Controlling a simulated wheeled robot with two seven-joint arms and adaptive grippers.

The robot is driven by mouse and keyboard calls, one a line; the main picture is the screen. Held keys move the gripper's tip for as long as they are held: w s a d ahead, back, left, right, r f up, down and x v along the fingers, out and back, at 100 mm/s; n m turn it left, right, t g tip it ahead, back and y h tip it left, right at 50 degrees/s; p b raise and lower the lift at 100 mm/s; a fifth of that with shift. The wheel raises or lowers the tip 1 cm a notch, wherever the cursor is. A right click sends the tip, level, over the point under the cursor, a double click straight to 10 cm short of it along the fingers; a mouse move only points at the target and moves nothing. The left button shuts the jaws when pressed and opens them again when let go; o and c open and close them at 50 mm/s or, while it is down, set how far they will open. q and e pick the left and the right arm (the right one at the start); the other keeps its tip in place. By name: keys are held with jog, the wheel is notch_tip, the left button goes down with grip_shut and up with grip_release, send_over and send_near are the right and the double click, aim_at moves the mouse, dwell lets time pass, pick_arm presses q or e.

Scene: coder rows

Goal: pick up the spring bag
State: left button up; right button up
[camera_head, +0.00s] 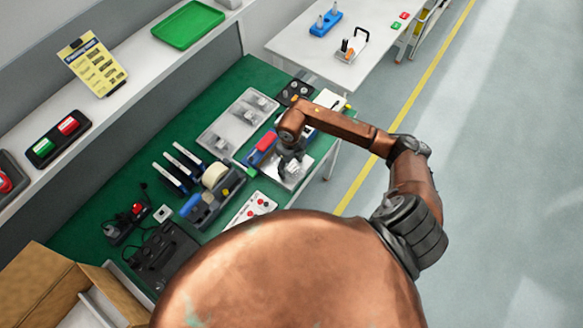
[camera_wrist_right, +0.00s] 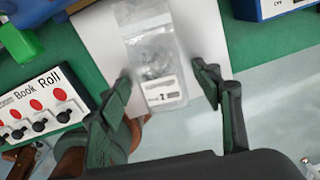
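The spring bag (camera_wrist_right: 155,52) is a clear plastic bag with small grey metal parts and a white label. It lies flat on a white sheet (camera_wrist_right: 98,32) in the right wrist view. My right gripper (camera_wrist_right: 167,86) is open, with one finger on each side of the bag's labelled end and nothing gripped. In the head view my right gripper (camera_head: 290,160) is over the white sheet at the right edge of the green bench and mostly hides the bag. My left gripper is not in view.
A white panel with red and black knobs (camera_wrist_right: 40,105) lies left of the sheet. A blue box (camera_wrist_right: 270,8) is at the upper right. A grey tray (camera_head: 214,128) with several clear bags, a tape dispenser (camera_head: 215,195) and an open cardboard box (camera_head: 38,278) crowd the green bench (camera_head: 90,215).

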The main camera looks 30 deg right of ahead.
jog(key=c, duration=1.2)
jog(key=shift+o, duration=0.2)
